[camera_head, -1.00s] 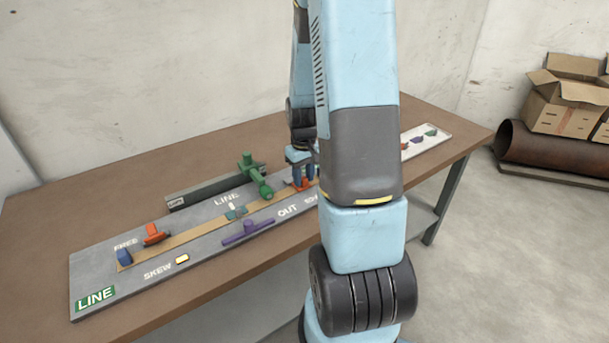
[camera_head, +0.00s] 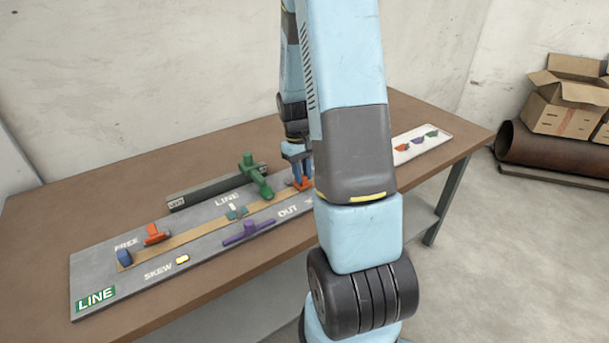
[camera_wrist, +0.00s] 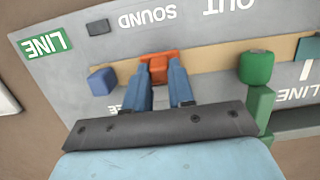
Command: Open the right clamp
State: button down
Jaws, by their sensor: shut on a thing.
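The right clamp, an orange block (camera_wrist: 159,59), sits over the tan strip (camera_wrist: 212,60) in the wrist view. My gripper (camera_wrist: 159,73) is shut on it, with one blue finger on each side of its lower part. In the head view, my gripper (camera_head: 301,171) is low over the right part of the grey board, with a little orange of this clamp (camera_head: 304,185) showing beneath it. The board's right end is hidden there by my arm. The left orange clamp (camera_head: 154,233) stands near the strip's left end, apart from my gripper.
A blue block (camera_wrist: 102,81) is left of the held clamp in the wrist view, and a green roller (camera_wrist: 256,67) is to its right. In the head view, a green fixture (camera_head: 255,177) and purple bar (camera_head: 248,230) are close by.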

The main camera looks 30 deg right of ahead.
jog(key=w+g, duration=0.2)
jog(key=g, duration=0.1)
jog(key=w+g, duration=0.1)
jog(key=g, duration=0.1)
jog(key=shift+r, duration=0.25)
jog(key=shift+w+f+g, duration=0.15)
jog(key=shift+w+g, duration=0.45)
jog(key=shift+g, duration=0.7)
jog(key=shift+w+f+g, duration=0.1)
jog(key=shift+w+g, duration=0.45)
jog(key=shift+g, duration=0.75)
jog(key=c, duration=1)
grip_release()
jog(key=shift+o, duration=0.2)
jog(key=v, duration=1.3)
jog(key=shift+w+a, duration=0.3)
jog(key=shift+w, duration=0.15)
